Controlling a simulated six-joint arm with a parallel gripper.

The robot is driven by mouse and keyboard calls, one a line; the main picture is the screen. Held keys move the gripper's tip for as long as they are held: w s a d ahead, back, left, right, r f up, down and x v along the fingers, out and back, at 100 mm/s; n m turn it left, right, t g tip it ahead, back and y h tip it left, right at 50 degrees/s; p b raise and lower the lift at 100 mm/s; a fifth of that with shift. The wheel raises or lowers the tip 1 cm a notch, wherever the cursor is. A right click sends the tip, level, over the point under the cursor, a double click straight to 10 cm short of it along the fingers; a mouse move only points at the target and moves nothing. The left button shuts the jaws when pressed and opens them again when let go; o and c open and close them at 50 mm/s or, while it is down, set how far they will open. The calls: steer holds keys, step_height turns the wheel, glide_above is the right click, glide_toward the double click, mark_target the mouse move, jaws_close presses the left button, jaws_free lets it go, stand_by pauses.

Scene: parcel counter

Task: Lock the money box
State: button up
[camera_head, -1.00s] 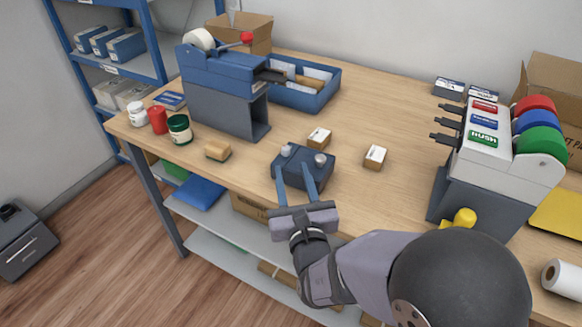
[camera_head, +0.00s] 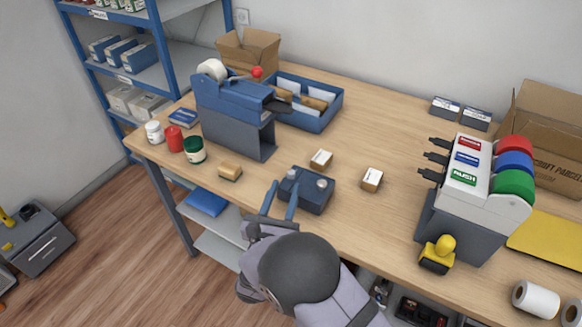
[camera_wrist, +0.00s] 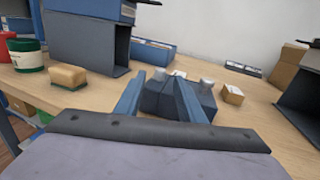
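A small dark blue box (camera_head: 307,190) with two round silver knobs on top stands near the table's front edge. It looks like the money box, but no label is readable. It also shows in the wrist view (camera_wrist: 165,98), partly behind my fingers. My gripper (camera_head: 283,186) is at the box's front left corner, its two blue fingers apart with nothing held between them. In the wrist view the gripper (camera_wrist: 159,80) points towards the box. I cannot tell if a fingertip touches it. No separate key is clearly visible.
A tape dispenser (camera_head: 235,110) stands at the back left. A stamp rack (camera_head: 470,190) stands at the right with a yellow-handled stamp (camera_head: 438,254) in front.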

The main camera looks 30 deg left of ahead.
mark_target(290, 176)
steer(key=shift+w, duration=0.1)
steer(key=shift+p+x, duration=1.15)
steer(key=shift+x, duration=2.45)
steer(key=shift+f, duration=0.1)
jaws_close()
